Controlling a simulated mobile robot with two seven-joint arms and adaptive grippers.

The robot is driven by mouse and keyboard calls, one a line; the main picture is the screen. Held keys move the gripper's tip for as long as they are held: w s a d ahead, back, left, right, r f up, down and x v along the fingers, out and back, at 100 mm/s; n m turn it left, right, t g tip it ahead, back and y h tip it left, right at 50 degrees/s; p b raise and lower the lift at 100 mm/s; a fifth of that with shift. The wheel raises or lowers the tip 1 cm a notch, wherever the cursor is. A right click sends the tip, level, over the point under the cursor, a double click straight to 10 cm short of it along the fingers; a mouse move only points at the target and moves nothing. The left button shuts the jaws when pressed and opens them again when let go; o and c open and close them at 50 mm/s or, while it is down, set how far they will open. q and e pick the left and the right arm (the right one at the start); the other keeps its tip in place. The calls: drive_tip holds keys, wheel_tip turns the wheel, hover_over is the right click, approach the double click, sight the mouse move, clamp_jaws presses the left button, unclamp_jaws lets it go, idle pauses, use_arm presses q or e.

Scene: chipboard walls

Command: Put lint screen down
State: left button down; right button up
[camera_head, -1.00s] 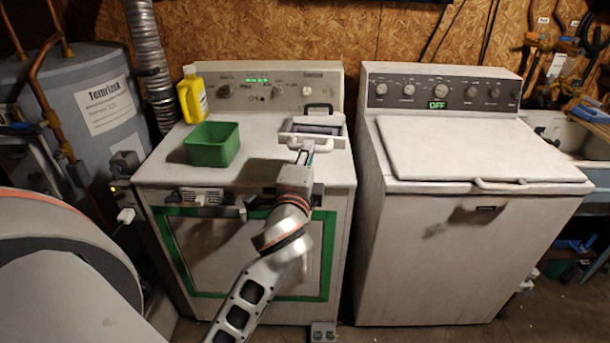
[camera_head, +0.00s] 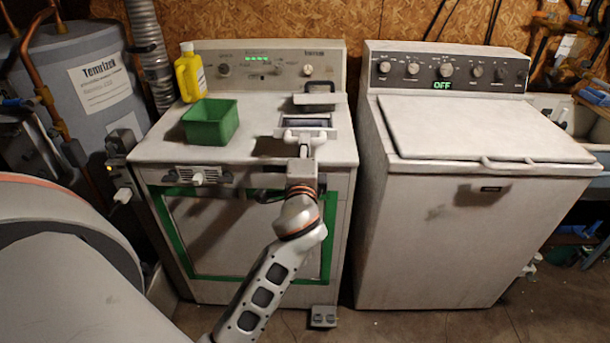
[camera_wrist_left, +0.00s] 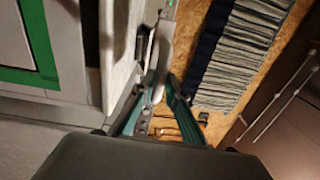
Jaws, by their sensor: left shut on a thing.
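The lint screen (camera_head: 306,123), with a pale frame and a dark mesh panel, is at the right part of the white dryer's top (camera_head: 255,153), in the head view. My left gripper (camera_head: 304,138) is shut on its near side. Whether the screen touches the dryer top cannot be told. In the left wrist view, the teal fingers of my left gripper (camera_wrist_left: 152,108) close on a pale part. My right gripper is out of view.
A green open box (camera_head: 211,122) and a yellow bottle (camera_head: 190,74) stand on the dryer's left. A dark loop handle (camera_head: 320,85) and pale flap (camera_head: 320,99) are behind the screen. A washer (camera_head: 478,128) reading OFF stands at right.

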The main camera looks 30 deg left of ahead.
use_arm(q)
wheel_tip(320, 180, down, 8)
drive_tip(key=b, duration=0.1)
drive_tip(key=shift+r+b, duration=0.25)
drive_tip(key=shift+b, duration=0.15)
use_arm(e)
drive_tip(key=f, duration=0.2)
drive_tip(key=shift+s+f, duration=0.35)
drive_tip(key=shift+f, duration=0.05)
use_arm(q)
drive_tip(key=c, duration=2)
unclamp_jaws()
